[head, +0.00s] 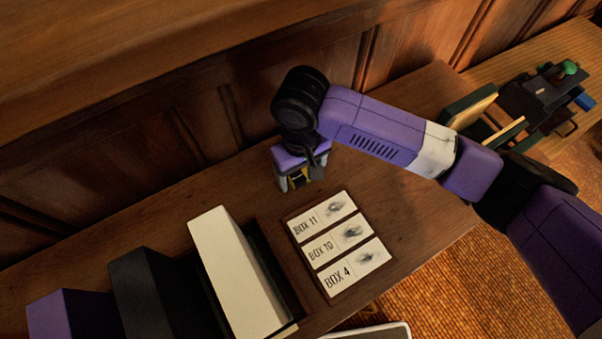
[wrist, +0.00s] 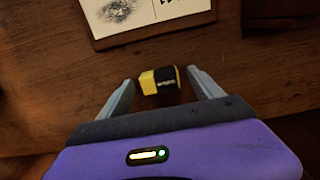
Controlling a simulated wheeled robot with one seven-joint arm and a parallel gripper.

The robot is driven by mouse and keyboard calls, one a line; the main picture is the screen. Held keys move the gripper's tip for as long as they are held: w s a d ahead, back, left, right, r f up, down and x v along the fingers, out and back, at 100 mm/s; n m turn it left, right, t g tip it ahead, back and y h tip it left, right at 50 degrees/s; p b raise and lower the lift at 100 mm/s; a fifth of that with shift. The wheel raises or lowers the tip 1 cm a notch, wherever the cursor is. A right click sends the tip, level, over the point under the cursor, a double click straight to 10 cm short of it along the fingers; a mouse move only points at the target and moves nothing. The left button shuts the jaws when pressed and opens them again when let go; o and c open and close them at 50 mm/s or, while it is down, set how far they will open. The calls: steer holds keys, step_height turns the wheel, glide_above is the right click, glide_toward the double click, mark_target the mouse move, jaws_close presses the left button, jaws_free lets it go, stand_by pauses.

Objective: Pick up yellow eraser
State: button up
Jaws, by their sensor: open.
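The yellow eraser (wrist: 148,83) has a black sleeve and lies on the brown wooden surface in the wrist view. My gripper (wrist: 160,84) is open, with one grey finger to the left of the eraser and one to the right. There is a gap between the eraser and the left finger, and a smaller one at the right. In the head view my gripper (head: 296,184) points down at the wooden desk, and a bit of yellow (head: 298,183) shows between its fingers. The rest of the eraser is hidden there.
A tray (head: 336,291) with cards reading BOX 11, BOX 10 and BOX 4 lies close to my gripper. Cream, black and purple upright blocks (head: 235,275) stand at the left. Dark items (head: 540,95) sit at the far right. The wood panelling rises behind.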

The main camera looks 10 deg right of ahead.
mark_target(301, 175)
steer(key=shift+f, duration=0.1)
steer(key=shift+c, duration=0.3)
steer(key=c, duration=1.4)
step_height(301, 175, up, 10)
steer(key=shift+r+b, duration=0.1)
steer(key=shift+b, duration=0.55)
